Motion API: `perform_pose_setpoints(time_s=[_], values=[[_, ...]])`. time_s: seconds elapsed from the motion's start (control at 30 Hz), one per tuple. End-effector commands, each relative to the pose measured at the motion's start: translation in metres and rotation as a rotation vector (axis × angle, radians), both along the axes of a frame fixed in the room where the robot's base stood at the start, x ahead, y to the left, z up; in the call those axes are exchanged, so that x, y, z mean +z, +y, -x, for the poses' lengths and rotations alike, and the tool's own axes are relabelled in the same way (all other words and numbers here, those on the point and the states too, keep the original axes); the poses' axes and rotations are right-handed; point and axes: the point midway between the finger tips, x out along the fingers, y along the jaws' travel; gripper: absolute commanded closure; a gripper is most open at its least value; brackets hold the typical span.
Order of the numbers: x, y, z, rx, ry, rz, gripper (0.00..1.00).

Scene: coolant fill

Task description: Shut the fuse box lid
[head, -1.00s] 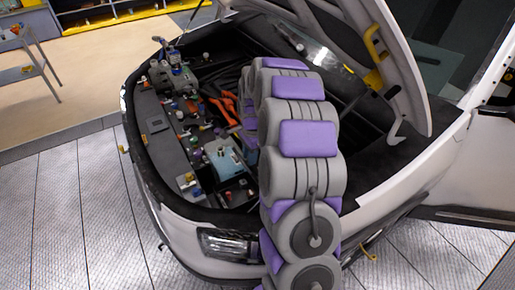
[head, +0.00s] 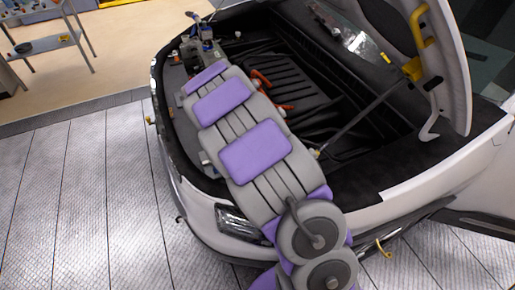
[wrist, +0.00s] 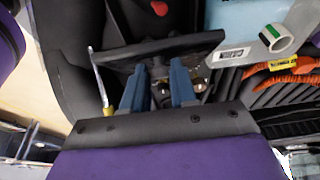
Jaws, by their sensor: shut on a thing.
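In the wrist view, my gripper (wrist: 158,82) has its two blue fingers against a dark flat panel (wrist: 150,47), which looks like the fuse box lid. The fingers are shut on it, though the exact contact is hard to see. The panel is seen nearly edge-on, so I cannot tell its angle. Round metal parts (wrist: 196,86) show just below it, beside the right finger.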

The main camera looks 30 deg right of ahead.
Motion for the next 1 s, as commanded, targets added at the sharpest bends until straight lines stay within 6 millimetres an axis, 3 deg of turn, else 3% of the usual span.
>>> perform_pose_setpoints(time_s=[0.4, 0.6, 1.0], values=[[-0.032, 0.029, -0.003, 0.006, -0.002, 0.047, 1.0], [-0.047, 0.038, -0.003, 0.005, 0.003, 0.143, 1.0], [-0.076, 0.051, -0.004, 0.003, 0.004, 0.134, 1.0]])
